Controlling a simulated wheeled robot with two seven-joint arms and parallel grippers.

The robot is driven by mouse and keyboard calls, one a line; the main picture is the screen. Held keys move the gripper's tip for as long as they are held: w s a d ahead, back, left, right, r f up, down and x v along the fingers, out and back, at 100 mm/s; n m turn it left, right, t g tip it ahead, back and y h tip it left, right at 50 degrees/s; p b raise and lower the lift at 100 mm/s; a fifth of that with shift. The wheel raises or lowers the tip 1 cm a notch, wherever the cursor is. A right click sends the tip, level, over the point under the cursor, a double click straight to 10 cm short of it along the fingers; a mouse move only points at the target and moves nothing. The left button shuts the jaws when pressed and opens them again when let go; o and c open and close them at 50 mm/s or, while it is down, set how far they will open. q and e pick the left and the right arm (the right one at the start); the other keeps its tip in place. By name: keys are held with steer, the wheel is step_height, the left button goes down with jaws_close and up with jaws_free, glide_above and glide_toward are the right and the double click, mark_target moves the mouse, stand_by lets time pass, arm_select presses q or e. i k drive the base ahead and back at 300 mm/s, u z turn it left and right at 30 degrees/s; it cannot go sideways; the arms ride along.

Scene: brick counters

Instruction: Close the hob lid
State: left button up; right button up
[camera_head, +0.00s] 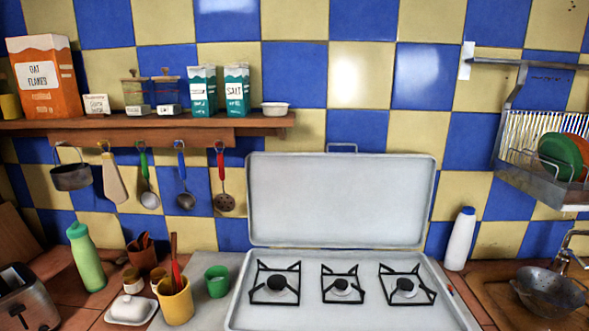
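The hob lid (341,198) is a pale grey-white rectangular panel. It stands open, upright behind the hob against the tiled wall, with a small handle (341,147) at the middle of its top edge. The hob (320,317) is a white surface with a row of 3 burners under black pan supports, and nothing stands on it. The hob's front edge is cut off by the bottom of the view. Neither of my grippers shows in the head view.
A yellow utensil pot (175,301) and a green cup (217,281) stand close left of the hob. A white bottle (459,240) stands right of the lid. A shelf (150,122) with hanging utensils is at upper left, a dish rack (545,150) at right.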

mark_target(296, 200)
steer(key=u, duration=2.25)
steer(key=k, duration=0.85)
steer(key=z, duration=1.5)
